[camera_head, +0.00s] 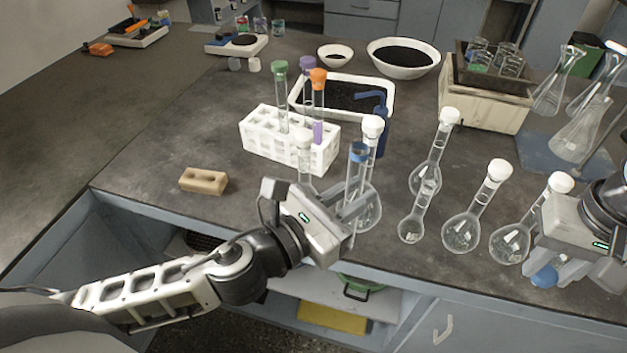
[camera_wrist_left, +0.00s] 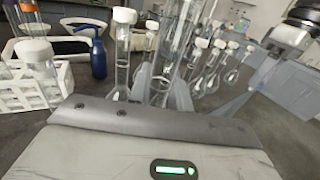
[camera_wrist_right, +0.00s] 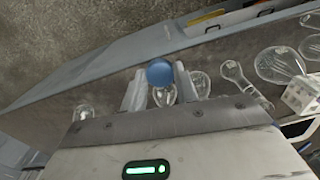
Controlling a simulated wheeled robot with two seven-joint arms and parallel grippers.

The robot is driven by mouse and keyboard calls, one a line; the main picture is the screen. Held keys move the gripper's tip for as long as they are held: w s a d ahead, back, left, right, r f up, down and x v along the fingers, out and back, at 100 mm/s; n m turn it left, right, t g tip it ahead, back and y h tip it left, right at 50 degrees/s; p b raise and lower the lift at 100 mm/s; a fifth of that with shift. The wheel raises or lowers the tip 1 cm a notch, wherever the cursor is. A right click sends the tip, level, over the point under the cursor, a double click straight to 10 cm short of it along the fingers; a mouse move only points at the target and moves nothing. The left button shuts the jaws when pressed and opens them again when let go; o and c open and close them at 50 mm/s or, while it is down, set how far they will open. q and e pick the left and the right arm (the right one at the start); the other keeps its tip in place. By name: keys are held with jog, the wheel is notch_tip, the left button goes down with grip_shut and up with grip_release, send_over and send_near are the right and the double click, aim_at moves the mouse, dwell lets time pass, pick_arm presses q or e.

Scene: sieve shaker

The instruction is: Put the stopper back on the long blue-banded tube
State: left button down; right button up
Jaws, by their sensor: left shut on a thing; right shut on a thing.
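The long blue-banded tube (camera_head: 357,174) is clear glass with a blue band near its open top. It stands nearly upright in my left gripper (camera_head: 357,206), which is shut on it near the front edge of the bench. Its glass also shows between the fingers in the left wrist view (camera_wrist_left: 178,55); its lower end is hard to make out among the flasks. The blue stopper (camera_head: 545,277) is in my right gripper (camera_head: 552,270), shut on it at the right, beyond the bench's front edge. The stopper shows as a round blue top in the right wrist view (camera_wrist_right: 159,73).
Several white-capped flasks (camera_head: 461,233) stand between the two grippers. A white rack (camera_head: 262,142) with stoppered tubes, a blue bottle (camera_head: 381,130) and a black-filled tray (camera_head: 392,98) stand behind. A tan block (camera_head: 203,181) lies left, with clear bench around it.

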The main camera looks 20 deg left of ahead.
pick_arm(q)
jog(key=shift+w+d+r+m+g+h, duration=0.1)
jog(key=shift+d+m+g+h, duration=0.45)
jog(key=shift+d+h, duration=0.4)
jog(key=shift+w+d+m+g+h, duration=0.1)
jog(key=shift+d+m+g+h, duration=0.45)
jog(key=shift+d, duration=0.7)
jog(key=shift+s, duration=0.1)
pick_arm(e)
jog(key=w+a+r+n, duration=0.1)
jog(key=a+r+n, duration=0.2)
jog(key=a+r, duration=1.8)
jog(key=a, duration=0.3)
jog(key=shift+n, duration=0.3)
jog(key=shift+d+f, duration=0.1)
jog(key=shift+f, duration=1.9)
jog(key=shift+s, duration=0.1)
jog(key=shift+f, duration=0.8)
